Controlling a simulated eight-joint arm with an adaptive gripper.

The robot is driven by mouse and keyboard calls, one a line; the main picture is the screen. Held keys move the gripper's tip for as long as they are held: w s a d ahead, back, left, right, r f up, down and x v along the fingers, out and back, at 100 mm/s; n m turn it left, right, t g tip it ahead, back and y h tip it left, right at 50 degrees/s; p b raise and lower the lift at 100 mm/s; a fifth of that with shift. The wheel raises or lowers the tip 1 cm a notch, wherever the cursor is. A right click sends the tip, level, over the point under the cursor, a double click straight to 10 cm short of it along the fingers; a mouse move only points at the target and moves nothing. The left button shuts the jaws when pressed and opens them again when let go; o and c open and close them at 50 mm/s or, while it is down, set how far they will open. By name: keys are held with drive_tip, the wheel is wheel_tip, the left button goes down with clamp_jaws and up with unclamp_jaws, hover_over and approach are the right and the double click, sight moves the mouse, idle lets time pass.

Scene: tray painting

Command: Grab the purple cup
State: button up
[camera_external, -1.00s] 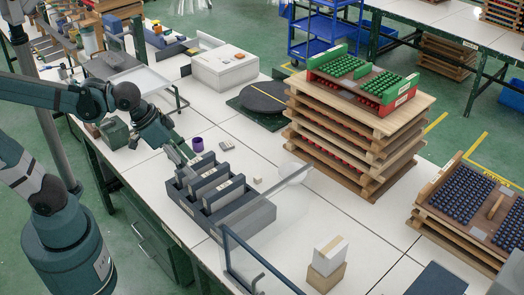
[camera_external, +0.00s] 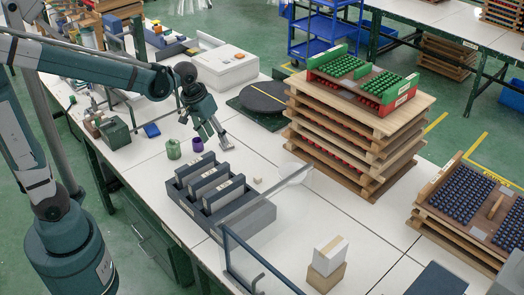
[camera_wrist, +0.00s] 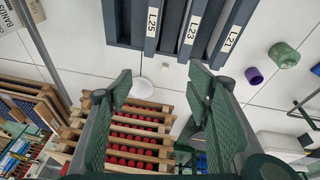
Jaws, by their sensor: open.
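The purple cup (camera_external: 197,145) stands on the white table, beyond the grey rack in the external view. In the wrist view the purple cup (camera_wrist: 254,75) lies to the right of the fingers. A green cup (camera_external: 173,149) stands just left of it; the green cup (camera_wrist: 283,55) also shows at the upper right of the wrist view. My gripper (camera_external: 217,141) is just right of the purple cup and apart from it. In the wrist view my gripper (camera_wrist: 160,88) is open with nothing between its fingers.
The grey rack (camera_external: 188,205) with labelled slots stands near the cups. Stacked wooden trays (camera_external: 365,150) rise to the right. A black turntable (camera_external: 264,96) and a white box (camera_external: 225,69) are behind. A blue item (camera_external: 152,130) lies left of the cups.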

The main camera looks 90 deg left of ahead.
drive_tip(key=s+a+f+n+b, duration=0.1)
drive_tip(key=a+f+n, duration=0.35)
drive_tip(key=a, duration=0.75)
drive_tip(key=n+g+h+b, duration=0.2)
drive_tip(key=n+g+b, duration=0.1)
drive_tip(key=n, duration=0.3)
hover_over(198, 144)
drive_tip(key=s+a, duration=0.1)
drive_tip(key=a, duration=0.2)
wheel_tip(198, 144, down, 22)
drive_tip(key=shift+d+r, duration=0.15)
drive_tip(key=shift+d, duration=0.1)
drive_tip(key=shift+f+b, duration=0.45)
drive_tip(key=shift+f, duration=0.85)
drive_tip(key=shift+w+f+b, duration=0.15)
drive_tip(key=shift+f+b, duration=0.5)
drive_tip(key=shift+f, duration=1.95)
